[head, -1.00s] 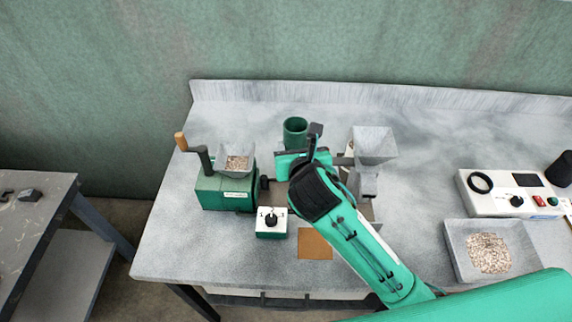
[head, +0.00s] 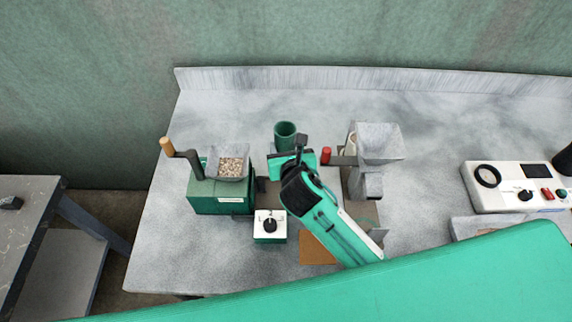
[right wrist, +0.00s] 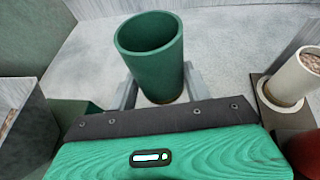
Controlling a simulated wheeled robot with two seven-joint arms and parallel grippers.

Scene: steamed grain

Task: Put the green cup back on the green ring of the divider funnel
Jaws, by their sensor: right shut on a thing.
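The green cup (head: 285,134) is upright, open end up, behind my right gripper (head: 287,151) in the head view. In the right wrist view the cup (right wrist: 150,55) stands between the two grey fingers of the right gripper (right wrist: 162,88), which is shut on it. I cannot tell whether its base touches the bench. The grey divider funnel (head: 379,140) stands right of the cup and gripper. A thin greenish curve (head: 368,220) shows at the funnel's foot, partly behind my arm; I cannot tell whether it is the green ring. My left gripper is not in view.
A white cup (right wrist: 296,78) stands on a ring right of my gripper, near a red part (head: 326,155). A green mill (head: 220,196) with a grain hopper and a control box (head: 270,226) stand left. A white instrument (head: 515,186) is far right. The bench behind the cup is clear.

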